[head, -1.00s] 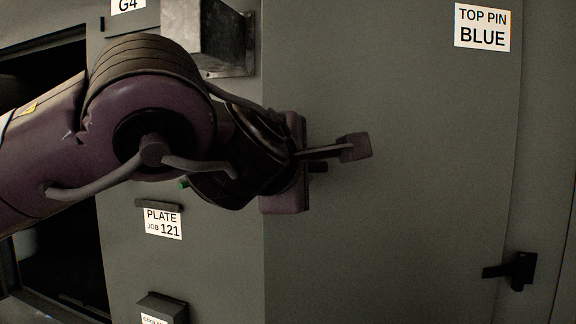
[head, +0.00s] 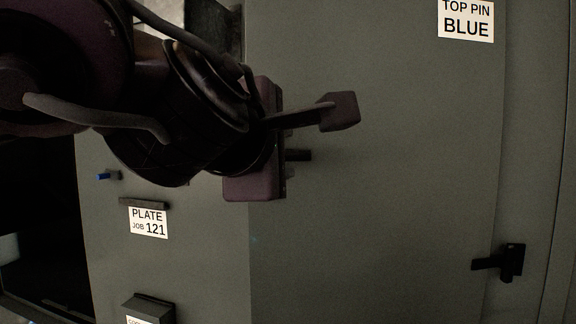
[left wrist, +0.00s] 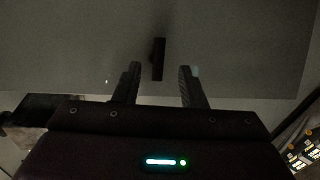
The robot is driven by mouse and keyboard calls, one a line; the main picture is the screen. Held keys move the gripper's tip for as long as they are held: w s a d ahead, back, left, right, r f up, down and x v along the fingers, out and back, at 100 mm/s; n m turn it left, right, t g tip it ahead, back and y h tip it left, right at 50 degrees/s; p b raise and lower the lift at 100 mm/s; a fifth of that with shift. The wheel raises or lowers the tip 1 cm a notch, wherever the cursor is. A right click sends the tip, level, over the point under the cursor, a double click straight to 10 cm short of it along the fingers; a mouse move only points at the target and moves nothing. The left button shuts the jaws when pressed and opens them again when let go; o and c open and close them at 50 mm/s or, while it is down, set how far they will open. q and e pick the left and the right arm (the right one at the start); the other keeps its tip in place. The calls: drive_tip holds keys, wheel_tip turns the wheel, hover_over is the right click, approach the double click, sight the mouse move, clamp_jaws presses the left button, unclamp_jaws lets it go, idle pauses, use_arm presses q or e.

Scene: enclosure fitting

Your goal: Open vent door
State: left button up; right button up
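A large grey door panel (head: 390,200) fills the middle and right of the head view. A black lever handle (head: 505,262) sits near its right edge, with the lever pointing left. My left gripper (head: 320,132) is in front of the panel, up and left of this handle and clear of it. In the left wrist view its two fingers (left wrist: 158,84) stand apart with nothing between them. My right gripper is not in view.
A white "TOP PIN BLUE" label (head: 466,20) is at the top right. A "PLATE JOB 121" label (head: 148,222) and a small blue pin (head: 103,176) are at the left, beside a dark opening (head: 40,230). The panel face between gripper and handle is clear.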

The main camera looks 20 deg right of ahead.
use_arm(q)
drive_tip(key=shift+v, duration=1)
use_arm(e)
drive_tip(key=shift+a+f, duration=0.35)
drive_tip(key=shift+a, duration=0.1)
